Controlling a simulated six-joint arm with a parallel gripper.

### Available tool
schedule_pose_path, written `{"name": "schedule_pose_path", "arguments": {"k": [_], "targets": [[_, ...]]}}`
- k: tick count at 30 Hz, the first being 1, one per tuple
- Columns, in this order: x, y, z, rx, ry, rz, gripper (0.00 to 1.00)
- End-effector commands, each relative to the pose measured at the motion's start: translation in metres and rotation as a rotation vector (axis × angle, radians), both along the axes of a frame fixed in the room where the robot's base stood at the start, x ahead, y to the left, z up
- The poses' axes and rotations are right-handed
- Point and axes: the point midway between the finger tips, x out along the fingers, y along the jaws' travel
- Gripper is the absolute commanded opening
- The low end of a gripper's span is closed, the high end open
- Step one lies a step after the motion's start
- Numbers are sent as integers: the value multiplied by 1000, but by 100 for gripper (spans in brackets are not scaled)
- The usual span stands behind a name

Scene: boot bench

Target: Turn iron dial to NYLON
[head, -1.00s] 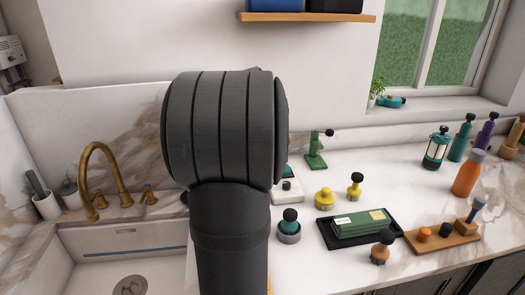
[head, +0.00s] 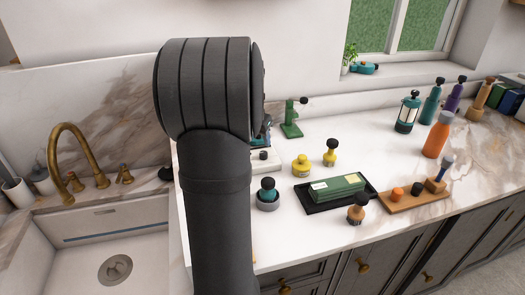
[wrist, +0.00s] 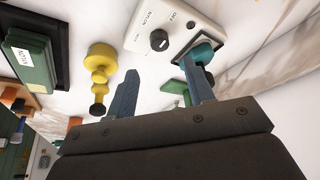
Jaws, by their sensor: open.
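The white iron base (wrist: 150,22) shows at the top of the wrist view, with a round black dial (wrist: 159,40) and printed labels, one reading NYLON. The dial's exact pointer direction is too small to tell. A teal part, seemingly the iron (wrist: 203,52), lies beside the dial, partly behind a finger. My gripper (wrist: 160,67) is open and empty, its fingertips apart on either side below the dial, not touching it. In the head view my arm hides the gripper and part of the white base (head: 266,163).
Yellow-bodied pieces (head: 301,168) stand beside the base. A black tray (head: 318,203) holds a green box (head: 337,188). A teal-and-grey item (head: 267,195) stands in front. A wooden board (head: 405,203) and bottles are at right; the sink (head: 110,250) is at left.

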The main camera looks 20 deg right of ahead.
Motion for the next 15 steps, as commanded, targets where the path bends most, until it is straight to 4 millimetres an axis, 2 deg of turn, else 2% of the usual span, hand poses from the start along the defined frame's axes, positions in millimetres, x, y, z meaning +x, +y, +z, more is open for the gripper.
{"name": "schedule_pose_path", "arguments": {"k": [1, 7, 15], "targets": [[3, -3, -12, 1, 3, -1, 48], [13, -14, -48, 1, 2, 0, 48], [21, -21, -71, 0, -2, -1, 48]]}}
